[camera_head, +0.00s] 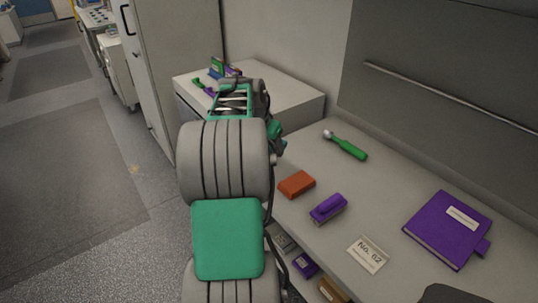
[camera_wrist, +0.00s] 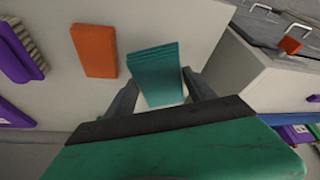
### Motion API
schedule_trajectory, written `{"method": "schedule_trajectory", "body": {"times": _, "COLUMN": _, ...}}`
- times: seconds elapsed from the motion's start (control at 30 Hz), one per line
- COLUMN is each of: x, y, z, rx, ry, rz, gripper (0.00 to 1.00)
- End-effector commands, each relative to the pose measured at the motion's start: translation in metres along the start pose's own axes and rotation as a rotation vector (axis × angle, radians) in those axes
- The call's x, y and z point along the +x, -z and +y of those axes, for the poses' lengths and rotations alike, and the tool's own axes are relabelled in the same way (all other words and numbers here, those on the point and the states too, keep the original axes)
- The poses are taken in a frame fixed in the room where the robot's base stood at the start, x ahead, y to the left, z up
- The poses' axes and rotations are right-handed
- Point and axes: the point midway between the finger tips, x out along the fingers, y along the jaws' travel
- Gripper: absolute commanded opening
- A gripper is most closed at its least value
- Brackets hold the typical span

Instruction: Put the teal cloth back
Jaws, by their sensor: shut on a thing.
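The teal cloth (camera_wrist: 155,68) is a ribbed, folded block in the wrist view. It sits between the two fingers of my gripper (camera_wrist: 160,90), which is shut on it. The pale worktop shows behind the cloth. In the head view my own arm hides most of the gripper, and I cannot make out the cloth there. Whether the cloth touches the worktop I cannot tell.
An orange block (camera_head: 297,184) and a purple brush (camera_head: 328,208) lie on the worktop (camera_head: 310,240). A green-handled tool (camera_head: 346,145), a "No. 62" card (camera_head: 368,254) and a purple book (camera_head: 449,228) lie there too. A low white cabinet (camera_head: 300,103) stands behind, with small items on top.

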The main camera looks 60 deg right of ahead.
Motion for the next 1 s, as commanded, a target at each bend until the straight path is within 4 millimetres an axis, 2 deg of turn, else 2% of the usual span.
{"method": "schedule_trajectory", "body": {"times": 0.03, "x": 0.015, "y": 0.002, "z": -0.003, "rx": 0.0, "ry": -0.005, "rz": -0.007, "gripper": 0.3}}
{"method": "schedule_trajectory", "body": {"times": 0.1, "x": 0.03, "y": 0.006, "z": -0.008, "rx": -0.001, "ry": -0.004, "rz": -0.006, "gripper": 0.3}}
{"method": "schedule_trajectory", "body": {"times": 0.33, "x": 0.058, "y": 0.012, "z": -0.017, "rx": -0.002, "ry": -0.002, "rz": -0.003, "gripper": 0.3}}
{"method": "schedule_trajectory", "body": {"times": 0.5, "x": 0.081, "y": 0.001, "z": -0.017, "rx": -0.002, "ry": -0.001, "rz": -0.004, "gripper": 0.3}}
{"method": "schedule_trajectory", "body": {"times": 0.83, "x": 0.088, "y": -0.002, "z": -0.017, "rx": -0.001, "ry": 0.0, "rz": -0.002, "gripper": 0.3}}
{"method": "schedule_trajectory", "body": {"times": 0.87, "x": 0.088, "y": -0.002, "z": -0.017, "rx": -0.001, "ry": 0.0, "rz": -0.002, "gripper": 0.64}}
{"method": "schedule_trajectory", "body": {"times": 1.0, "x": 0.087, "y": -0.001, "z": -0.017, "rx": -0.002, "ry": 0.0, "rz": -0.002, "gripper": 0.75}}
